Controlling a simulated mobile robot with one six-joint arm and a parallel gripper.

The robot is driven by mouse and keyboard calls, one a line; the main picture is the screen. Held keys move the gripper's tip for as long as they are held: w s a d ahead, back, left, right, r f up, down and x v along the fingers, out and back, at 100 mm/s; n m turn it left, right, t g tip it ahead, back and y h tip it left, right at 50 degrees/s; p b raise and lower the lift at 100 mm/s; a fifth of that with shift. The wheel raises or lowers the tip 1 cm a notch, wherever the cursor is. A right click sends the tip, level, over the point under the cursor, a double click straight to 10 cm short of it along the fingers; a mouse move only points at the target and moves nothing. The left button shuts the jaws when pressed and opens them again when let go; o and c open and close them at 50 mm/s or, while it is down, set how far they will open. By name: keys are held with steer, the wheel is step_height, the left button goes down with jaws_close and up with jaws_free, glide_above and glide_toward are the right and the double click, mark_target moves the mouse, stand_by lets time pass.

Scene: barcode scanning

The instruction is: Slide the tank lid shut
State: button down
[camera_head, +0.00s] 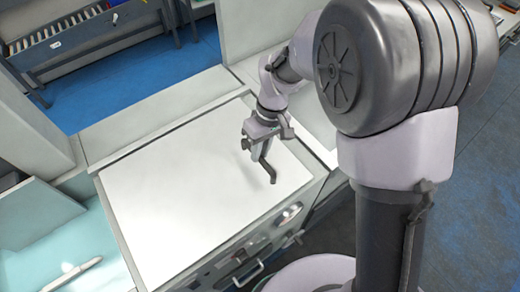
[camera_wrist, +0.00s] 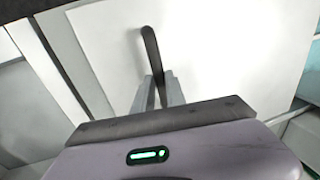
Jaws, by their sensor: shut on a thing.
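The white tank lid (camera_head: 185,190) is a broad flat panel on the grey counter unit. A dark bent handle (camera_head: 269,173) stands on it near its right side. My gripper (camera_head: 262,151) is above the right part of the lid, shut on the handle. In the wrist view, the two fingers (camera_wrist: 158,92) close around the dark handle (camera_wrist: 150,50), whose far end reaches beyond them over the white lid (camera_wrist: 225,50). The handle's lower join to the lid is hard to make out.
A pale teal basin (camera_head: 60,245) with a white stick-like object (camera_head: 78,271) lies left of the lid. The unit's front has a knob and a metal handle (camera_head: 249,276). A grey rack (camera_head: 60,40) stands at the back left over blue floor.

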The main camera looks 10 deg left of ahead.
steer(key=shift+a, duration=0.1)
steer(key=s+a+p, duration=0.1)
steer(key=s+a, duration=1.5)
steer(key=s, duration=0.3)
steer(key=s+a+p, duration=0.1)
steer(key=s+a, duration=1.6)
steer(key=s, duration=0.3)
steer(key=shift+p, duration=0.35)
steer(key=shift+a+r, duration=0.1)
steer(key=shift+r, duration=0.05)
steer(key=c, duration=1.5)
jaws_free()
steer(key=shift+c, duration=0.2)
steer(key=shift+o, duration=0.9)
steer(key=shift+s+a, duration=0.1)
steer(key=shift+s, duration=0.05)
